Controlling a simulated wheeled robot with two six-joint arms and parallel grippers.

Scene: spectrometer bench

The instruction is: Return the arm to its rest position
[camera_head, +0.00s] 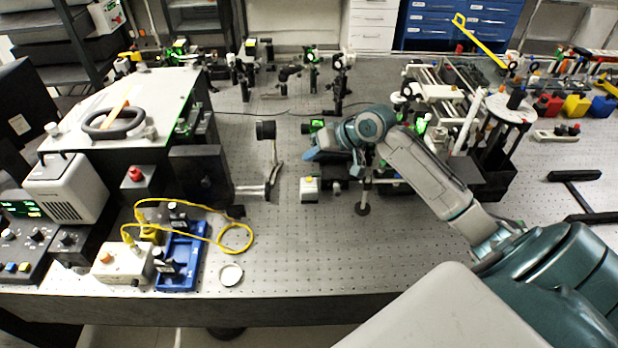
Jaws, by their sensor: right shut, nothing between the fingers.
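My right arm (425,175) comes in from the lower right and reaches over the optical bench (330,265). Its wrist bends at a round teal joint (368,124). My right gripper (312,155) points left, low over the middle of the bench. It is shut with nothing in it. Its fingertips are small and partly hard to make out. My left gripper is out of view.
A post-mounted optic (268,160) stands left of the gripper. A blue tray (183,258) with yellow cables and a round white dish (231,275) lie at the front left. Several optics line the back. A rail assembly (450,85) stands right. The front middle is clear.

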